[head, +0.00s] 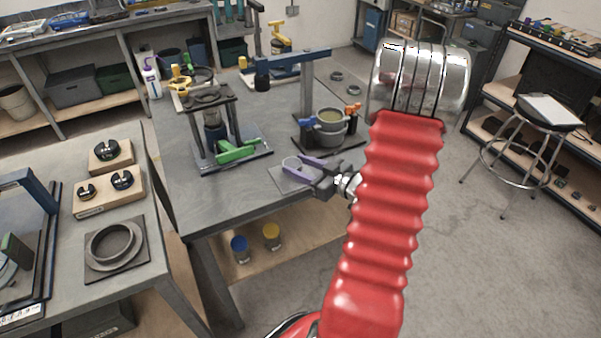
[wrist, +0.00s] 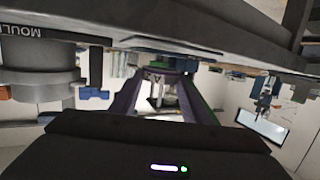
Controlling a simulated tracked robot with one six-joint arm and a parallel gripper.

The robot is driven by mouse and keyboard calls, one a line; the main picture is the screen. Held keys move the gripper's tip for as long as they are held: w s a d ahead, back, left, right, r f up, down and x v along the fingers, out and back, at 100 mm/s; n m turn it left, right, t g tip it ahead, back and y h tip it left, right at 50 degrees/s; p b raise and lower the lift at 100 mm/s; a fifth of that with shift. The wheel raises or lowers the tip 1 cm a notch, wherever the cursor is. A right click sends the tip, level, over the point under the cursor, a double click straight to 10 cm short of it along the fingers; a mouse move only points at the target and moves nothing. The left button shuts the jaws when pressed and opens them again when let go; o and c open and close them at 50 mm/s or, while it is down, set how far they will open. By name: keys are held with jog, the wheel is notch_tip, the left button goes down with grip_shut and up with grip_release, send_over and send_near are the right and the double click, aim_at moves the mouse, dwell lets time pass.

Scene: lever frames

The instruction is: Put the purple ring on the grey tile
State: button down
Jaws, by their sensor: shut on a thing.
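My gripper (head: 297,167) reaches in from the right over the front right part of the grey workbench. Its long purple fingers are shut on the purple ring (head: 286,163), which shows as a thin pale lilac loop at their tips. In the wrist view, the two fingers of my gripper (wrist: 160,82) run forward, and a dark purple arc of the ring (wrist: 160,71) shows between their ends. The grey tile (head: 281,184) lies on the bench under the fingers and ring, partly covered by them. I cannot tell whether the ring touches the tile or hangs just above it.
A stand with a green lever (head: 238,150) is left of the tile. Behind it, a press frame (head: 306,85) holds a grey pot (head: 330,127) with blue and orange handles. The bench's front left surface (head: 205,200) is clear. A stool (head: 545,112) stands at right.

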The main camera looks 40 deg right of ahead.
jog(key=shift+f, duration=1.45)
jog(key=c, duration=1)
grip_release()
jog(key=shift+s, duration=0.1)
jog(key=shift+s+d+r, duration=0.1)
jog(key=shift+s, duration=0.15)
jog(key=v, duration=1.1)
jog(key=shift+r, duration=0.15)
